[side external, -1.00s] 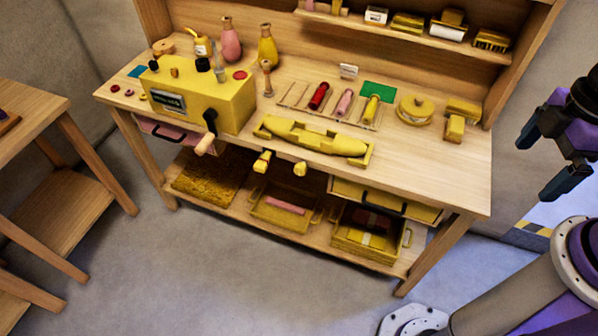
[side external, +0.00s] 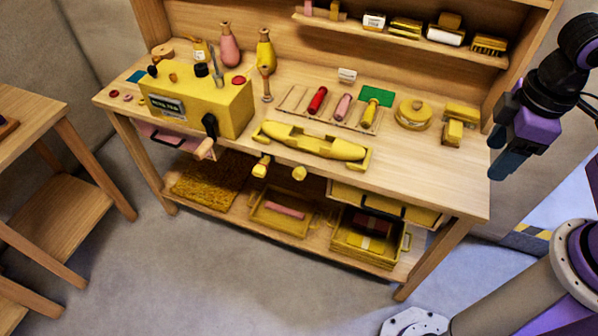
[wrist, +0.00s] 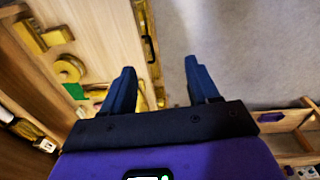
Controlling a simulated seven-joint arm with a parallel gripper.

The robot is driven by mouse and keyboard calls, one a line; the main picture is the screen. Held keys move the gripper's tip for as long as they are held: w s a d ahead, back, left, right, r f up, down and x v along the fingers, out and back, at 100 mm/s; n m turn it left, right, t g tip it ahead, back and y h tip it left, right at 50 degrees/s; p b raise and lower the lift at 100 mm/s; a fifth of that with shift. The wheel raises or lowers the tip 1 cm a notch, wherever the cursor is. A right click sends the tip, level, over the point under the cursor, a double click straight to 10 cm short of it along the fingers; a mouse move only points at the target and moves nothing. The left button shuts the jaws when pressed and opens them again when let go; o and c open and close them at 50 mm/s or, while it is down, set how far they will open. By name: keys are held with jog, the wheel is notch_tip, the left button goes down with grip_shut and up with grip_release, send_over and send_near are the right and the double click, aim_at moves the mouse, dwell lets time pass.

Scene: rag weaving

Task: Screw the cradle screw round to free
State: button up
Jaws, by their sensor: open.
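A yellow boat-shaped piece lies in a long yellow cradle (side external: 364,163) at the front middle of the workbench. Two yellow knobs, a left one (side external: 261,167) and a right one (side external: 299,173), stick out below the bench's front edge under the cradle. I cannot tell for sure which is the cradle screw. My gripper (side external: 503,156) is open and empty, in the air off the bench's right end, well away from the cradle and knobs. In the wrist view its two dark fingers (wrist: 160,68) are apart with nothing between them; I cannot make out the knobs there.
A yellow machine box (side external: 205,108) with a black crank stands left of the cradle. The upper shelf (side external: 400,36) overhangs the back. Floor in front (side external: 230,270) is clear.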

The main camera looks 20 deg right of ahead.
jog(key=w+a+f+m+t+h, duration=0.15)
jog(key=w+a+f+m, duration=0.25)
jog(key=w+a+m, duration=0.7)
jog(key=m+t, duration=0.2)
jog(key=m, duration=0.6)
send_near(299, 172)
jog(key=shift+h, duration=0.25)
jog(key=x, duration=1)
jog(key=shift+a, duration=0.2)
jog(key=c, duration=1)
